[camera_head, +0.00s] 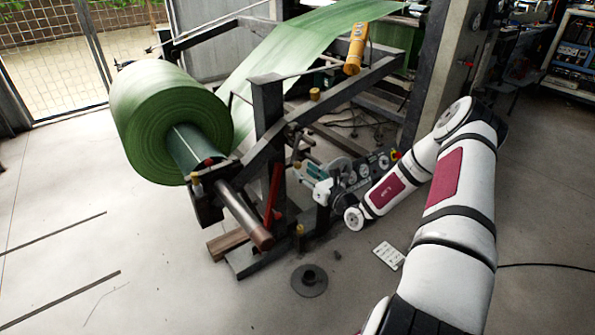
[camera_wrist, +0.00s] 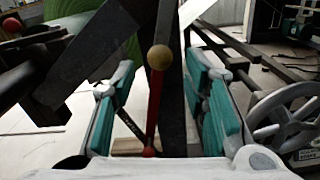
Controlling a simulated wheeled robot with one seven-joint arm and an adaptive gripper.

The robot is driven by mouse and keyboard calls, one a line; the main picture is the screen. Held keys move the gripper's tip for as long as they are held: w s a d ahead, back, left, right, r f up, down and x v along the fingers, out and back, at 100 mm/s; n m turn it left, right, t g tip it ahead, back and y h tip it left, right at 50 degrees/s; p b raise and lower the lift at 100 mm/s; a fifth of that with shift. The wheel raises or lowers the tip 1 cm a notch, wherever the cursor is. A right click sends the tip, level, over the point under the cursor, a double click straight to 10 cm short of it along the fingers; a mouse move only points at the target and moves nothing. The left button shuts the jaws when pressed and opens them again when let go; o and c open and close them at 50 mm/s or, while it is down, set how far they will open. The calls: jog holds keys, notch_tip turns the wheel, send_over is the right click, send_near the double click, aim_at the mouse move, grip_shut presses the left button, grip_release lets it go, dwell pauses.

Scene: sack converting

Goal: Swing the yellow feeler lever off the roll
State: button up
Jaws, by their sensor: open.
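The green roll (camera_head: 165,115) sits at the left of the machine in the head view. A yellow bar-like part (camera_head: 356,48) stands by the green web near the top; I cannot tell if it is the feeler lever. In the wrist view a red rod (camera_wrist: 154,108) with a yellow ball (camera_wrist: 160,57) on top stands upright between my fingers, in front of a dark post. The fingers are apart from it. My gripper (camera_head: 325,173) is open and empty beside the frame; its teal pads also show in the wrist view (camera_wrist: 160,95).
The dark machine frame (camera_head: 268,120) stands left of my gripper, with a roll shaft (camera_head: 243,215) jutting forward. A grey handwheel (camera_wrist: 285,120) is at the right of the wrist view. A dark disc (camera_head: 309,280) and a white panel (camera_head: 389,255) lie on the floor. The front left floor is clear.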

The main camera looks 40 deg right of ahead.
aim_at(300, 168)
jog(key=shift+w+a+b, duration=0.1)
jog(key=shift+w+b, duration=0.5)
jog(key=shift+w, duration=1.65)
